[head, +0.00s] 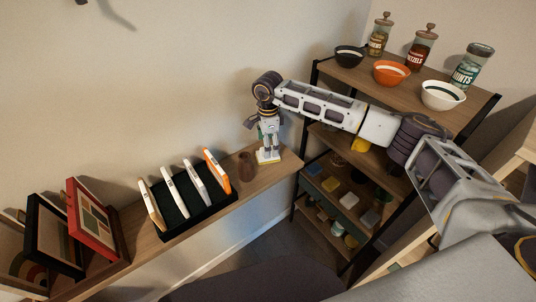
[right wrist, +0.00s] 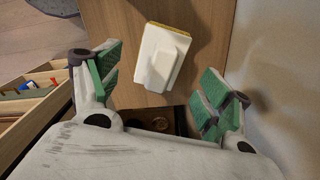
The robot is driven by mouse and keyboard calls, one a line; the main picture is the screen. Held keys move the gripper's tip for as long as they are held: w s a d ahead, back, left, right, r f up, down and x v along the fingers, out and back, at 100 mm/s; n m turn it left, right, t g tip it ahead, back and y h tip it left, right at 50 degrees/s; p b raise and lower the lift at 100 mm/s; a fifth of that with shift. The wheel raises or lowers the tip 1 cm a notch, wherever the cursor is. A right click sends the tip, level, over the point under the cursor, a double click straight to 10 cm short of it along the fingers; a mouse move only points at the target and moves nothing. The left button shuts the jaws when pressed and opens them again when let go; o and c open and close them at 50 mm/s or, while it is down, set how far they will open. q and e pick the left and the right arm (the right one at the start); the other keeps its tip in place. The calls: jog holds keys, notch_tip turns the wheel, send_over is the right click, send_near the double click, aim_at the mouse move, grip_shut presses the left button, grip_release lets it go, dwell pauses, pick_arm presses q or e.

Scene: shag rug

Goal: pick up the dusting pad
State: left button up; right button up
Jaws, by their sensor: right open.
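The dusting pad (right wrist: 160,58) is a white block with a yellow edge, lying on the wooden wall shelf. In the right wrist view it is at the upper middle, beyond and between my fingertips. In the head view its white and yellow end (head: 268,156) shows at the shelf's right end, partly hidden by my gripper. My right gripper (head: 267,142) points down just above the pad; in the wrist view the gripper (right wrist: 160,88) has its green-padded fingers spread with nothing between them. My left gripper is not in view.
A brown vase (head: 246,166) stands close left of the pad. Further left are a black rack (head: 178,222) with upright white and orange items, and picture frames (head: 93,222). A black-framed shelf unit (head: 466,113) with bowls and jars stands at right.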

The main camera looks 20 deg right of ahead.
notch_tip(320, 180, down, 3)
jog(key=shift+r+p, duration=0.1)
jog(key=shift+p, duration=0.25)
jog(key=shift+f, duration=0.4)
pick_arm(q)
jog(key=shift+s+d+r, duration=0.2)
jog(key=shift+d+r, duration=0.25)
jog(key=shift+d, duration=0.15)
pick_arm(e)
jog(key=c, duration=1.2)
jog(key=shift+w+r, duration=0.1)
jog(key=shift+r, duration=0.05)
notch_tip(320, 180, up, 9)
jog(key=shift+f+b, duration=0.15)
jog(key=shift+b, duration=0.6)
jog(key=shift+r, duration=0.55)
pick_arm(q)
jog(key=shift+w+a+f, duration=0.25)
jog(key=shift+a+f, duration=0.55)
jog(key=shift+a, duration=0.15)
